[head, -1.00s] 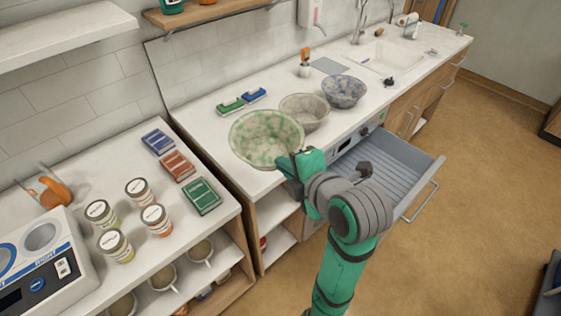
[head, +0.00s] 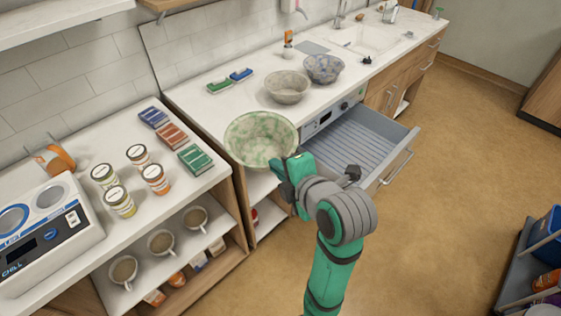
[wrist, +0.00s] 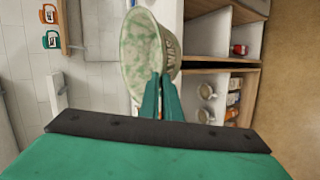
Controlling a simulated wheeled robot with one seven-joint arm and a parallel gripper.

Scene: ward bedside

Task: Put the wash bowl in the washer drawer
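The wash bowl (head: 258,140) is round, pale and green-speckled, with lettering on its side, partly readable in the wrist view (wrist: 141,52). My gripper (head: 284,168) is shut on the bowl's near right rim; its fingers meet at the rim in the wrist view (wrist: 162,92). The bowl is roughly upright, overlapping the counter's front edge in the head view, and looks held above it. The washer drawer (head: 372,128) is pulled open to the right of my gripper. Its grey ribbed floor looks empty where visible; my arm hides its near corner.
A beige bowl (head: 287,88) and a blue-speckled bowl (head: 324,68) stand on the counter behind. Green and blue items (head: 219,86) lie near the wall. Jars (head: 120,200) and books (head: 195,158) occupy the left worktop. Open floor lies at right.

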